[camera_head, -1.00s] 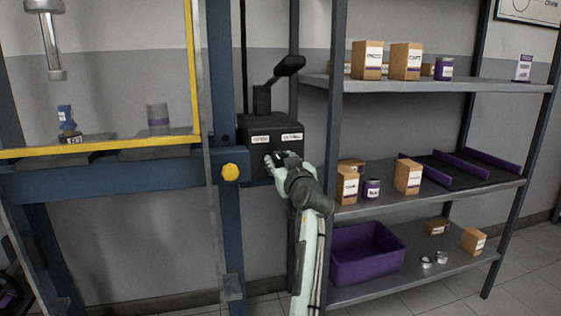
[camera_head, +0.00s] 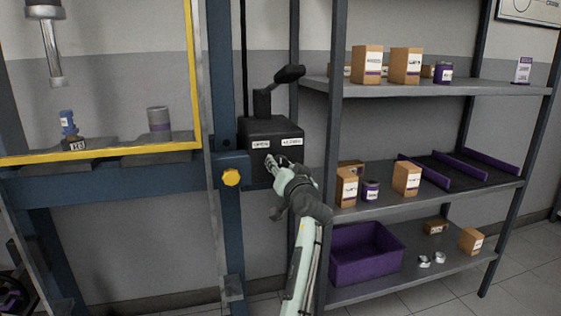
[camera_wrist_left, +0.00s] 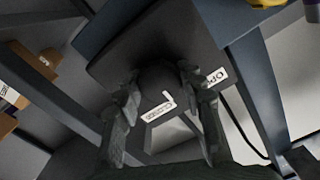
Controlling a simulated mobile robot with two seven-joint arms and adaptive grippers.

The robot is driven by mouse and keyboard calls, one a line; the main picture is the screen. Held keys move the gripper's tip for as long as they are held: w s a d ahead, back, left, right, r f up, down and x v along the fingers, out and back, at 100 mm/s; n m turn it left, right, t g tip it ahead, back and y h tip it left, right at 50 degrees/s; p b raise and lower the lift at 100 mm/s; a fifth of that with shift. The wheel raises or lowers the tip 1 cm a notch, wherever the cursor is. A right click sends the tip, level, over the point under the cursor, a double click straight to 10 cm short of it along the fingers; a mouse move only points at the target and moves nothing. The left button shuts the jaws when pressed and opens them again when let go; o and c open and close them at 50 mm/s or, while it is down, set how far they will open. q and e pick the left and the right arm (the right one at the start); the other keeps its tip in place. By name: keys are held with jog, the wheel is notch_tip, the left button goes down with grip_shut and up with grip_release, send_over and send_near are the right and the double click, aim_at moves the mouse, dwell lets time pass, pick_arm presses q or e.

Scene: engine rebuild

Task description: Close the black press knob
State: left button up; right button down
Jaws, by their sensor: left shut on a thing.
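The black press knob (camera_wrist_left: 158,80) sits on the front of a black control box (camera_head: 257,136), with a small white mark beside it in the left wrist view. The box carries an OPEN label (camera_head: 260,143) on the left and a CLOSED label (camera_head: 292,141) on the right in the head view; the CLOSED label also shows in the wrist view (camera_wrist_left: 158,111). My left gripper (camera_head: 269,160) is shut on the knob, with one finger on each side in the wrist view (camera_wrist_left: 160,92). In the head view the gripper hides the knob. My right gripper is not in view.
A black lever (camera_head: 287,75) rises above the box. The blue press frame (camera_head: 229,200) with a yellow knob (camera_head: 231,177) stands close on the left. Shelving (camera_head: 335,130) with boxes and a purple bin (camera_head: 366,255) stands close on the right.

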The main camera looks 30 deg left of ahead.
pick_arm(q)
jog(key=m+p, duration=0.1)
jog(key=m, duration=0.2)
jog(key=shift+m, duration=2.1)
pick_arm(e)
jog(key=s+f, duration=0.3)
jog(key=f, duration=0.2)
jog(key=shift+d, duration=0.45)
pick_arm(q)
jog(key=shift+o, duration=0.2)
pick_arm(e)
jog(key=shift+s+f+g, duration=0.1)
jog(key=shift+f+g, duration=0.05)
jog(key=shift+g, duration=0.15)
pick_arm(q)
jog(key=o, duration=1.2)
jog(key=shift+c, duration=0.2)
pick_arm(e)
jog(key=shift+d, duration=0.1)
